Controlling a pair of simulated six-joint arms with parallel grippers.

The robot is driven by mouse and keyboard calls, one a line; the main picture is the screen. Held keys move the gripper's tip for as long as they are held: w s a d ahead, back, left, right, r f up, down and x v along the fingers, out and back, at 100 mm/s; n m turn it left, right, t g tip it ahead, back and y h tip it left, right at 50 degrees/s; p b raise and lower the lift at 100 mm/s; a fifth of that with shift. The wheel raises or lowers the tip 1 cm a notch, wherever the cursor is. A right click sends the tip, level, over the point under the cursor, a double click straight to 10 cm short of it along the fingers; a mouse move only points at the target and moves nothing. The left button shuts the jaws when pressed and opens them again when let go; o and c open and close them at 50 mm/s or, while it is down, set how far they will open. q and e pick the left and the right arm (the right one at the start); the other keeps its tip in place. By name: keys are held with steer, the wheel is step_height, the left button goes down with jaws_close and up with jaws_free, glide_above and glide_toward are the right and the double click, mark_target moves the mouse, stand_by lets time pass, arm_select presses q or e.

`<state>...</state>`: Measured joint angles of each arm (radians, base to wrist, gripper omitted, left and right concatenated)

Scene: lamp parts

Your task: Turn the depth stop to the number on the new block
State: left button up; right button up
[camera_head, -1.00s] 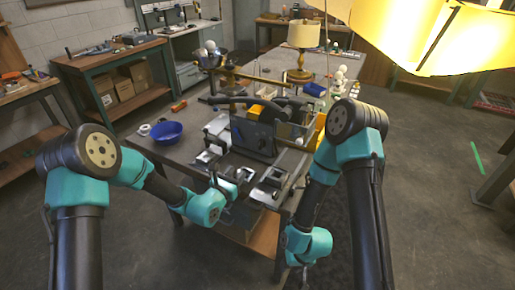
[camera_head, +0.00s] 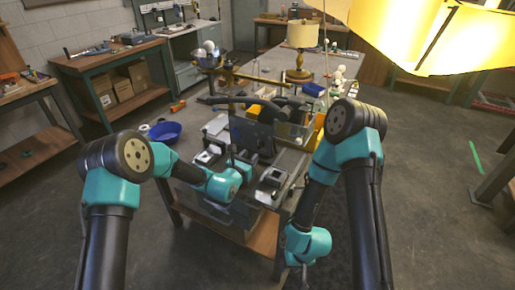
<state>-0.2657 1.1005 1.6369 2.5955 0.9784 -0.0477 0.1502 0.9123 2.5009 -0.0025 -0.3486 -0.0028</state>
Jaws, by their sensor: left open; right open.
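A dark bench machine (camera_head: 262,133) with a long bar across its top stands on the middle of the workbench. A small block-like fixture (camera_head: 208,156) sits at its front left and another (camera_head: 271,179) at its front right. I cannot make out which part is the depth stop, which is the new block, or any number. My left gripper (camera_head: 240,160) is open, at the machine's front between the two fixtures; contact cannot be told. My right gripper (camera_head: 302,266) is open, low in front of the workbench's right side, away from the machine and mostly hidden by its wrist.
A blue bowl (camera_head: 166,132) is on the workbench's left. A lamp with a cream shade (camera_head: 303,35) and white bulbs (camera_head: 337,80) stand farther back. A large yellow shade (camera_head: 430,35) hangs at upper right. The floor on the right is mostly clear.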

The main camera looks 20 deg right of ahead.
mark_target(258, 146)
arm_select(q)
steer(key=x, duration=0.7)
steer(key=shift+c, duration=0.3)
jaws_close()
